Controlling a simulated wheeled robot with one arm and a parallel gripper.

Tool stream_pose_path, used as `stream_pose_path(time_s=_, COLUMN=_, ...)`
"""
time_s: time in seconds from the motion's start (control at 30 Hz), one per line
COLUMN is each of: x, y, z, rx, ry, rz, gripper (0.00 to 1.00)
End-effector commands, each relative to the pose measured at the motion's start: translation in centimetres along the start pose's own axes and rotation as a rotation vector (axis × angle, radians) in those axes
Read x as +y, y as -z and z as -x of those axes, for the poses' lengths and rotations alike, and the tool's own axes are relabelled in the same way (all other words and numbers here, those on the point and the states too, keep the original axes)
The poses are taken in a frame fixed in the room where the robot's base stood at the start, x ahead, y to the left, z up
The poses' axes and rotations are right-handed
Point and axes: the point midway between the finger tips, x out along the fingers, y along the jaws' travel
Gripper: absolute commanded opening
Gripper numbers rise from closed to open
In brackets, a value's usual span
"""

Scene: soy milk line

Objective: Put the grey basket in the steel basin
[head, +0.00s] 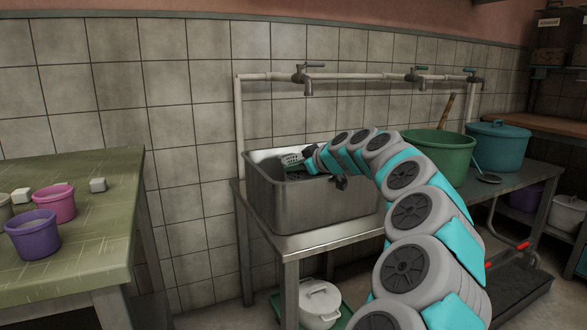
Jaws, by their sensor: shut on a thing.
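The steel basin (312,212) stands on a metal table near the tiled wall, below the taps. My arm reaches over its right rim, and my gripper (309,157) is at the basin's opening, near the back. A small piece of a grey perforated basket (291,160) shows just left of my gripper, at the level of the rim. My gripper is shut on the basket. Most of the basket is hidden by the basin's front wall and my arm. I cannot tell whether it touches the basin's floor.
A green tub (442,153) and a teal lidded pot (497,146) stand right of the basin. Pipes with taps (308,78) run above it. A green table (75,225) at left holds a pink bucket (56,203) and a purple bucket (34,234). A white lidded pot (320,303) is below.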

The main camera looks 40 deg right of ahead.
Motion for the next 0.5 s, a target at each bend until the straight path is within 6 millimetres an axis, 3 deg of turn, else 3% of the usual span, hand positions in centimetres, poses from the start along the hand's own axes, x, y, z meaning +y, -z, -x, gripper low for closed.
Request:
stream_pose_path(time_s=0.2, x=0.01, y=-0.06, z=-0.01, rx=0.002, ry=-0.002, rz=0.001, gripper=0.0)
stream_pose_path(time_s=0.23, x=-0.01, y=-0.12, z=-0.03, rx=0.001, ry=-0.002, rz=0.001, gripper=0.09)
stream_pose_path(time_s=0.5, x=-0.04, y=-0.16, z=-0.06, rx=0.0, ry=-0.001, rz=0.0, gripper=0.37)
